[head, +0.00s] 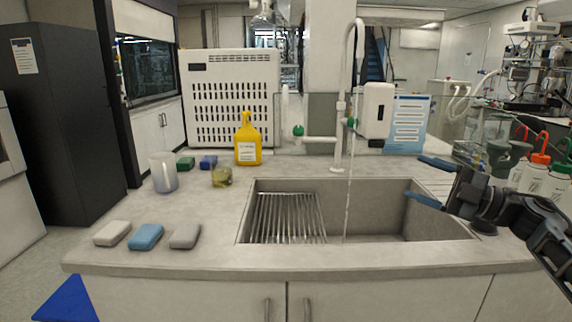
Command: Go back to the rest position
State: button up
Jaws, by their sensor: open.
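My gripper (431,182) is at the right side of the head view, above the right part of the sink (400,215). Its two blue-tipped fingers are spread apart, with nothing between them. The dark wrist and arm reach in from the right edge. The gripper appears clear of the counter (215,225), though its exact height cannot be told.
Water runs from the tall faucet (339,130) into the sink, left of my gripper. Several wash bottles (535,175) stand behind the arm at right. A yellow bottle (248,145), a beaker (163,172) and sponges (146,237) stand or lie at left.

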jog(key=s+a+f+m+t+y, duration=0.1)
jog(key=s+a+f+m+t, duration=0.1)
jog(key=s+a+m+t, duration=0.3)
jog(key=s+a+f+m+t, duration=0.1)
jog(key=s+a+f, duration=0.15)
jog(key=a, duration=0.45)
jog(key=s+a+f+m+t+h, duration=0.2)
jog(key=s+f+m+t+h, duration=0.15)
jog(key=s+m+h, duration=0.3)
jog(key=s+a+f+m+t+h, duration=0.1)
jog(key=s+f+m+t+h, duration=0.2)
jog(key=s+m+t+h, duration=0.3)
jog(key=s+d+f+m+g+h+p, duration=0.1)
jog(key=s+f+m+g+h, duration=0.25)
jog(key=s, duration=0.75)
jog(key=s+d+f+m+g+h, duration=0.1)
jog(key=s+f+m+g+h, duration=0.2)
jog(key=s, duration=0.8)
jog(key=s+d+r+g, duration=0.1)
jog(key=s+d+g, duration=0.1)
jog(key=s, duration=0.5)
jog(key=s+d+r+g, duration=0.1)
jog(key=s+d+g, duration=0.1)
jog(key=s, duration=0.6)
jog(key=shift+s+d+y+p, duration=0.15)
jog(key=shift+d+y+p, duration=0.2)
jog(key=shift+d, duration=0.5)
